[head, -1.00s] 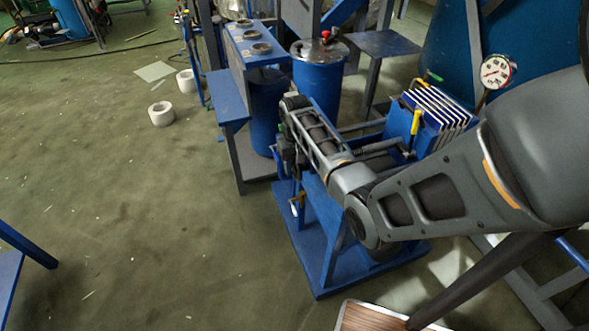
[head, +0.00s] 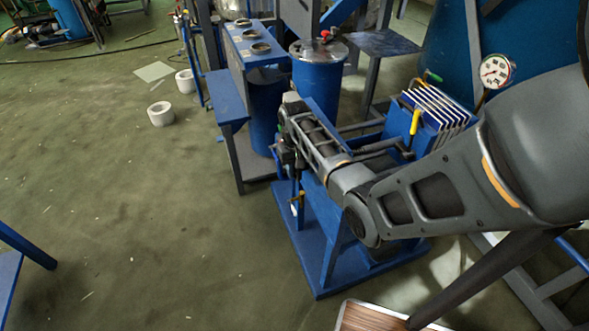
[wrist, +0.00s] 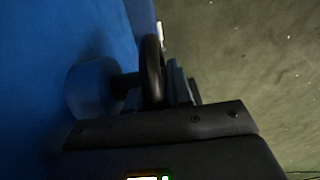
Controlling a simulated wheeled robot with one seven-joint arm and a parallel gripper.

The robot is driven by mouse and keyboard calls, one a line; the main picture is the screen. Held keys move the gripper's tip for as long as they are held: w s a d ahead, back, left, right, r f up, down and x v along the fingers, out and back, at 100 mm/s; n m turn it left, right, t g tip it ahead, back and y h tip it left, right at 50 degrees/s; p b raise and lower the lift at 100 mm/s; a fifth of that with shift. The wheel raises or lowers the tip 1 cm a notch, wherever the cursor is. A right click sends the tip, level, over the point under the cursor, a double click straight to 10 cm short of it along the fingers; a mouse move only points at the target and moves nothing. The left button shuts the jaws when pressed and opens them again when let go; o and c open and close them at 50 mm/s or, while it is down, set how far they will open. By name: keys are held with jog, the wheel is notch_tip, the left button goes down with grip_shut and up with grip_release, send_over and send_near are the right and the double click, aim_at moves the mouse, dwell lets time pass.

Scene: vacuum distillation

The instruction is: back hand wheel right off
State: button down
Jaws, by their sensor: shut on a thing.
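The black hand wheel (wrist: 152,70) shows nearly edge-on in the wrist view. A short dark shaft joins it to a round blue fitting (wrist: 90,88) on its left, beside a large blue surface. My gripper (wrist: 178,88) is at the wheel's near side and shut on it; its dark body fills the bottom of the wrist view. In the head view my gripper (head: 288,150) is at the left end of the blue plate press (head: 340,225). My arm and the press hide the wheel there, and the finger contact is too dark to see clearly.
White plates (head: 440,108) and a yellow handle (head: 415,120) stand on the press, near a gauge (head: 495,71). A blue tank (head: 318,75) and a blue bench (head: 228,95) stand behind.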

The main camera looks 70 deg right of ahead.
jog(key=shift+f+g+y+b, duration=0.2)
jog(key=shift+g+y+b, duration=0.2)
jog(key=shift+g+y, duration=0.35)
jog(key=shift+s+a+g+y+b, duration=0.15)
jog(key=shift+g+y+b, duration=0.15)
jog(key=shift+y, duration=0.15)
jog(key=c, duration=1.1)
grip_release()
jog(key=shift+r, duration=0.1)
jog(key=shift+v, duration=3.9)
